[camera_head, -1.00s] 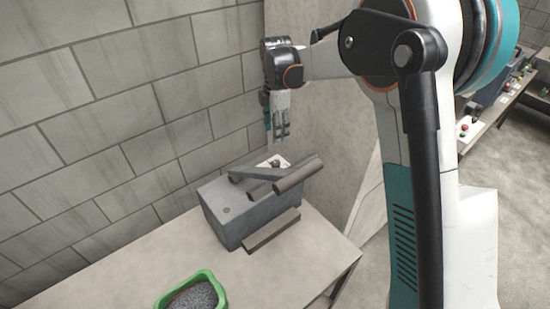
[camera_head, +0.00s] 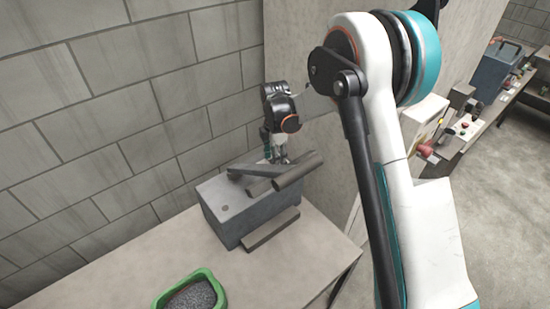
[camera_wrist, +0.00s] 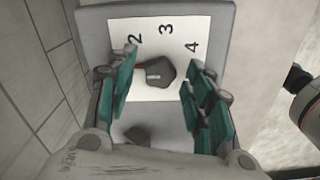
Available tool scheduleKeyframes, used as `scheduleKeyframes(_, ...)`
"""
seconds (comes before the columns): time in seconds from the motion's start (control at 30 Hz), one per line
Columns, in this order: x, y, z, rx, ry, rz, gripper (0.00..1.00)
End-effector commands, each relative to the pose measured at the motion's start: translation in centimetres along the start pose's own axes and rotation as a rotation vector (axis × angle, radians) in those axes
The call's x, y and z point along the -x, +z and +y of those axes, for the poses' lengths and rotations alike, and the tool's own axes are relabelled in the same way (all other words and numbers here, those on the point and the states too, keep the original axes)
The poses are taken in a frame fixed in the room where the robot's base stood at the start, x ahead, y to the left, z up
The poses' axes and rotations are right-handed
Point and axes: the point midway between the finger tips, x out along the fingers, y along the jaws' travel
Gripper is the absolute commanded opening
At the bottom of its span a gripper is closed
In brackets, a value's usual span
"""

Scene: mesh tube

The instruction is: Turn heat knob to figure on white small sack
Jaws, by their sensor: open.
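The heat knob (camera_wrist: 155,72) is a dark grey knob on a white panel (camera_wrist: 140,28) marked 2, 3 and 4 in the wrist view. A light mark shows on its face. My gripper (camera_wrist: 158,82) is open, with one teal finger left of the knob and one right of it; I cannot tell whether they touch it. A second dark knob (camera_wrist: 138,133) shows lower down. In the head view the grey machine (camera_head: 235,212) stands on the table, and my gripper (camera_head: 276,154) is behind its bars, which hide the knob. I see no white small sack.
A green bin (camera_head: 210,277) of grey granules stands at the table's front. Thick grey bars (camera_head: 298,170) cross the machine's top. A block wall (camera_head: 120,110) is close behind. The table (camera_head: 315,262) is clear right of the machine.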

Motion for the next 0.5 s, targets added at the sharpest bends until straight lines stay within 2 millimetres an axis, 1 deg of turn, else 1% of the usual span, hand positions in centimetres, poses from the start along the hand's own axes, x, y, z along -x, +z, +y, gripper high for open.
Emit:
scheduleKeyframes(0.27,-0.1,0.0,-0.01,0.0,0.0,0.0,0.47)
scheduleKeyframes(0.3,-0.1,0.0,-0.01,0.0,0.0,0.0,0.38)
scheduleKeyframes(0.37,-0.09,0.0,-0.01,0.0,0.0,0.0,0.25)
scheduleKeyframes(0.4,-0.09,0.0,0.0,0.0,0.0,0.0,0.16)
scheduleKeyframes(0.43,-0.09,0.0,0.0,0.0,0.0,0.0,0.09)
scheduleKeyframes(0.47,-0.09,0.0,0.0,0.0,0.0,0.0,0.03)
scheduleKeyframes(0.5,-0.08,0.0,0.0,0.0,0.0,0.0,0.03)
